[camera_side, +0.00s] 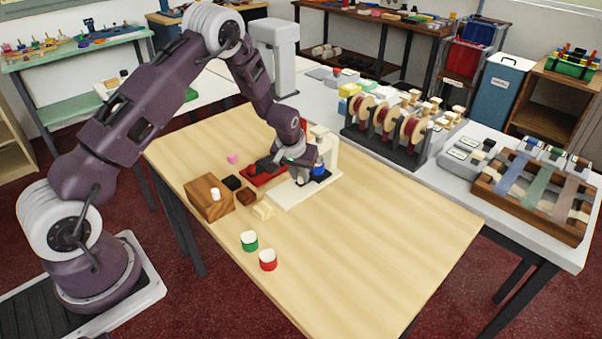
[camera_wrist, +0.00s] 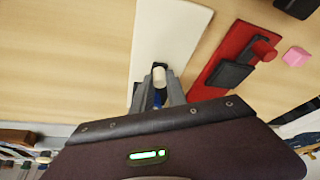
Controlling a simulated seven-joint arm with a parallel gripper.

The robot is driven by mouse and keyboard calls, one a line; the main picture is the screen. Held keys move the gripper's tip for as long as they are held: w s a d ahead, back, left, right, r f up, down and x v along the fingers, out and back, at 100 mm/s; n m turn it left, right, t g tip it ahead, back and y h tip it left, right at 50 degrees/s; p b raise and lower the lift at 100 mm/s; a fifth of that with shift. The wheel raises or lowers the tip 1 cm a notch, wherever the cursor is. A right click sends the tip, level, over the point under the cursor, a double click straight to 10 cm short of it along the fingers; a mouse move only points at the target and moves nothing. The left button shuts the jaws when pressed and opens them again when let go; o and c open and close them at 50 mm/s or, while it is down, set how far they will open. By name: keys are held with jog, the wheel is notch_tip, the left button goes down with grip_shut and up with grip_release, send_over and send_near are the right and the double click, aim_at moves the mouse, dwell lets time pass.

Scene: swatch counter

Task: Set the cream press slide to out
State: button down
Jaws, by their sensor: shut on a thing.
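My gripper (camera_side: 298,166) is low over this base. In the wrist view my fingers (camera_wrist: 158,80) are shut on a small rounded cream knob (camera_wrist: 159,74), which appears to belong to the press slide. A blue piece (camera_side: 319,170) shows beside the gripper. My gripper hides most of the slide.
A red press (camera_side: 262,178) with a black block lies close to the left. A green pot (camera_side: 249,240) and a red pot (camera_side: 268,259) stand in front. The table's right front is clear.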

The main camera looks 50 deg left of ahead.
jog(key=s, duration=0.8)
jog(key=shift+s, duration=0.1)
jog(key=c, duration=1.4)
grip_release()
jog(key=shift+s, duration=0.1)
jog(key=shift+o, duration=0.4)
jog(key=v, duration=0.7)
